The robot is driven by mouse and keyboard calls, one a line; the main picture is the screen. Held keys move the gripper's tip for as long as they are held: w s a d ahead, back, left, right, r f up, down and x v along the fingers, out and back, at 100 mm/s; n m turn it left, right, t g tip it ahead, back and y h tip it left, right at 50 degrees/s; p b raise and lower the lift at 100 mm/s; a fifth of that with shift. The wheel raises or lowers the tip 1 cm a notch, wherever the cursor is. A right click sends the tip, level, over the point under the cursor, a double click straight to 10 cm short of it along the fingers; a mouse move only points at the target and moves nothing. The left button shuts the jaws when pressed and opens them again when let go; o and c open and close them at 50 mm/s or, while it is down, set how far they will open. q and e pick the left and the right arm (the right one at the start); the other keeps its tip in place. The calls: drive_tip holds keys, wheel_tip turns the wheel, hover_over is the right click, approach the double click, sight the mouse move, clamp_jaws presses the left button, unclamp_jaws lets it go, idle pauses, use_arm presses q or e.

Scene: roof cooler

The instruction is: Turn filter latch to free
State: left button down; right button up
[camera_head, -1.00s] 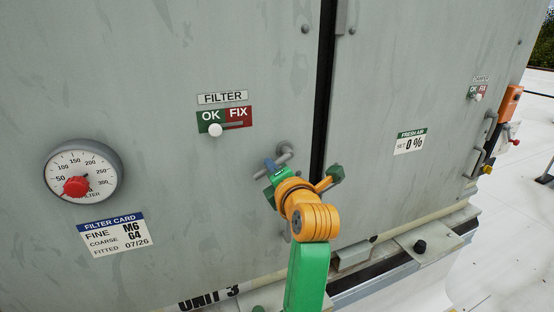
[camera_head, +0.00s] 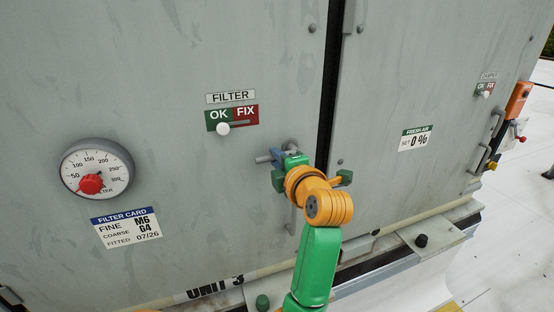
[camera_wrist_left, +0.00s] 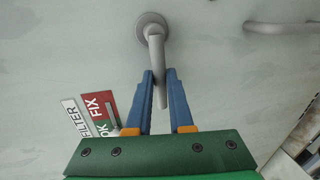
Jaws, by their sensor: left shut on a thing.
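The filter latch is a grey lever on a round hub on the left cabinet door. Its lever tip (camera_head: 262,159) shows left of my left gripper (camera_head: 283,158) in the head view, pointing left and slightly down. In the wrist view the latch (camera_wrist_left: 154,40) runs from its hub down between the two blue fingers. My left gripper (camera_wrist_left: 160,88) is shut on the lever. The fingers hide part of the latch in the head view. My right gripper is in neither view.
A grey door handle (camera_head: 291,215) is below the latch, partly behind my arm. Left of it are the FILTER OK/FIX indicator (camera_head: 232,117) with its white knob on the green side, a round gauge (camera_head: 96,168) and a filter card (camera_head: 126,228). The right door (camera_head: 420,70) lies beyond a dark gap.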

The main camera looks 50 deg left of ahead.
use_arm(q)
drive_tip(key=c, duration=0.8)
unclamp_jaws()
drive_tip(key=shift+w, duration=0.1)
drive_tip(key=shift+d, duration=0.15)
drive_tip(key=b+v, duration=0.3)
drive_tip(key=v, duration=0.4)
drive_tip(key=shift+a, duration=0.2)
